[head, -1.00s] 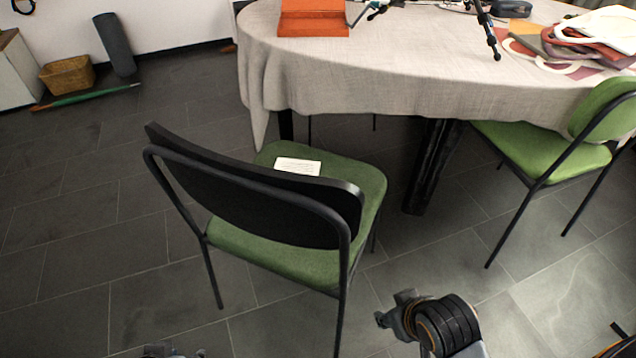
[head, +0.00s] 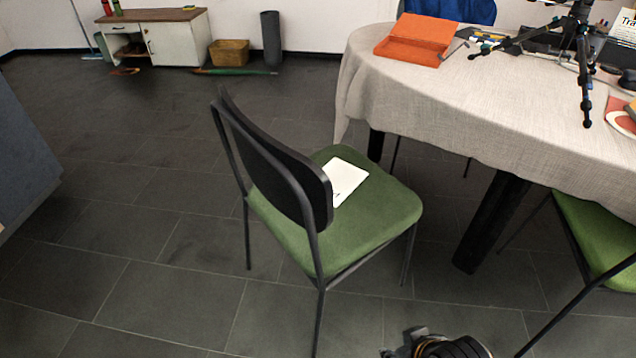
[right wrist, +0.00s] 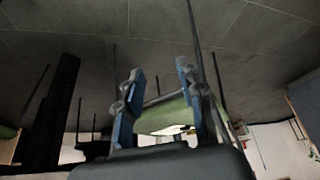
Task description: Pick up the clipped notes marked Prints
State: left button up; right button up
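A white paper (head: 347,178) lies flat on the green seat of the near chair (head: 375,215), partly hidden by the black backrest. A few dark marks show on it, too small to read, and I cannot make out a clip. My right gripper (right wrist: 160,72) is open and empty in the right wrist view, with the green seat showing beyond its fingers. In the head view only part of my right gripper and wrist shows at the bottom edge, apart from the chair and paper. My left gripper is not in view.
The cloth-covered table (head: 430,100) stands beyond the chair, holding an orange box (head: 415,42) and a black tripod (head: 578,45). A second green chair (head: 600,235) is at the right. The floor left of the near chair is clear.

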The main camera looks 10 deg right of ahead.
aim_at(344, 178)
jog(key=i+l+u, duration=0.15)
jog(key=l+u, duration=0.2)
jog(key=l, duration=0.3)
jog(key=l+u, duration=0.35)
jog(key=l, duration=0.3)
jog(key=l+u, duration=0.35)
jog(key=l, duration=0.35)
jog(key=i+j+u, duration=0.1)
jog(key=i, duration=0.3)
